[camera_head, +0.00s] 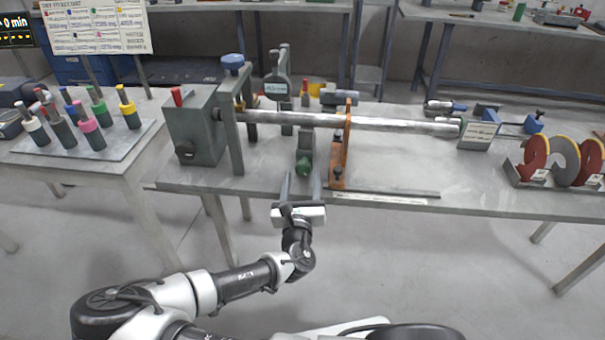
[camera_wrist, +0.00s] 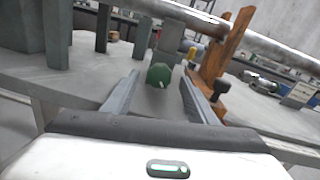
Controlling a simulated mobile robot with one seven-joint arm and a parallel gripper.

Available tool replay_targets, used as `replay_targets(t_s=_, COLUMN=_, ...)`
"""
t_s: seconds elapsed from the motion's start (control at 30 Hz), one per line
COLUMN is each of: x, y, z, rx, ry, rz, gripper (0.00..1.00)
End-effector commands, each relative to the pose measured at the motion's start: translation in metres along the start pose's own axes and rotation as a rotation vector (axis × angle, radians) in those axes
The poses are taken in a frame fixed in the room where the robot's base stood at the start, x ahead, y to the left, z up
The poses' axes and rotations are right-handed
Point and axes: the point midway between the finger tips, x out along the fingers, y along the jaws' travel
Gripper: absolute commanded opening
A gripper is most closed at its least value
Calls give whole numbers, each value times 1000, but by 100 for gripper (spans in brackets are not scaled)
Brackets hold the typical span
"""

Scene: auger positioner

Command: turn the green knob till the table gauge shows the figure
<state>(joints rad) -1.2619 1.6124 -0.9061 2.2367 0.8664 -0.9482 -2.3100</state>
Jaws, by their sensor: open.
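The green knob (camera_head: 304,168) sits low at the front of a grey positioner mount, near the front edge of the workbench. It also shows in the wrist view (camera_wrist: 159,75), with a pale mark on its lower face. My gripper (camera_head: 302,182) is open, with one finger on each side of the knob. In the wrist view the fingers (camera_wrist: 160,88) stand apart from it, with gaps on both sides. A round dial gauge (camera_head: 276,88) with a small greenish display stands above and behind; its figure is too small to read.
A long steel shaft (camera_head: 390,122) crosses above the bench from a grey block (camera_head: 195,130). An orange upright (camera_head: 341,150) stands close to the right of my gripper. Red and grey discs (camera_head: 565,158) sit at right. Coloured-top cylinders stand on the left table (camera_head: 130,150).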

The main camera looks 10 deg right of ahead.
Motion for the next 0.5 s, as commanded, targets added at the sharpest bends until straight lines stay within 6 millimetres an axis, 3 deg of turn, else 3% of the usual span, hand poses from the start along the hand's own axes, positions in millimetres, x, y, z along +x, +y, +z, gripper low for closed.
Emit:
replay_targets(t_s=0.2, x=24, y=0, z=0, rx=2, ry=0, rz=-1, gripper=52)
replay_targets(t_s=0.5, x=28, y=0, z=0, rx=0, ry=1, rz=0, gripper=52)
